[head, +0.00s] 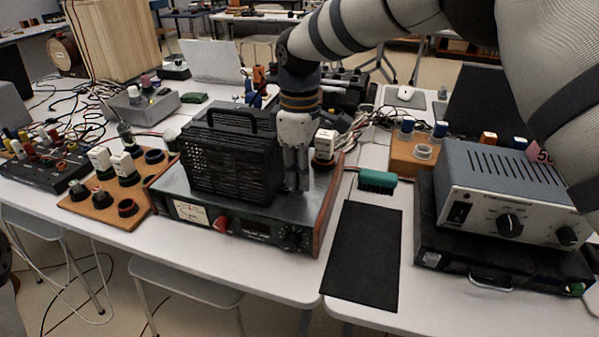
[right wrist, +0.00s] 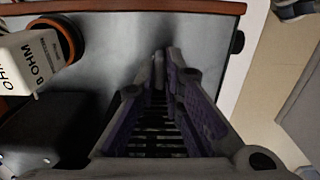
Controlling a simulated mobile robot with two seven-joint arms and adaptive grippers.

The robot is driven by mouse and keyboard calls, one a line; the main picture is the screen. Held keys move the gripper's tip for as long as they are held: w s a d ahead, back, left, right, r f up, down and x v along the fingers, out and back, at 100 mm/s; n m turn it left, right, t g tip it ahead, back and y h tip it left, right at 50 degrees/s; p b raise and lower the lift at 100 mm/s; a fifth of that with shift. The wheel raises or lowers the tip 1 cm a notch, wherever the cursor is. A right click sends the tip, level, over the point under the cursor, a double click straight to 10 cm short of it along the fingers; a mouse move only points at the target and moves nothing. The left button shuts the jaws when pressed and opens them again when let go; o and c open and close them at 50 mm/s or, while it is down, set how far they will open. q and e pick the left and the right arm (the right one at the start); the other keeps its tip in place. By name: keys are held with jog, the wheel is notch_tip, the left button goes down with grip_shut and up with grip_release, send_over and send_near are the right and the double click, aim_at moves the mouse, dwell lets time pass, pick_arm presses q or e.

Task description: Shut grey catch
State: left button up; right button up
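A small grey catch (head: 432,258) shows on the front left of the black case (head: 525,262), under the grey instrument at the right. It is too small to tell whether it is open or closed. A green catch (head: 576,288) is at the case's front right. My right gripper (head: 296,187) points down over the metal-topped instrument, just right of the black vented box, well left of the case. Its fingers look close together and empty; they also show in the right wrist view (right wrist: 164,72), where the case is not recognisable. My left gripper is not in view.
The grey instrument (head: 505,195) stands on the case. The black vented box (head: 232,155) stands on the metal-topped instrument (head: 250,222). Resistor blocks and cables crowd the left.

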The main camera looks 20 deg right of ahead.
jog(key=o, duration=0.3)
notch_tip(320, 180, up, 12)
dwell(0.3)
jog(key=shift+f, duration=0.1)
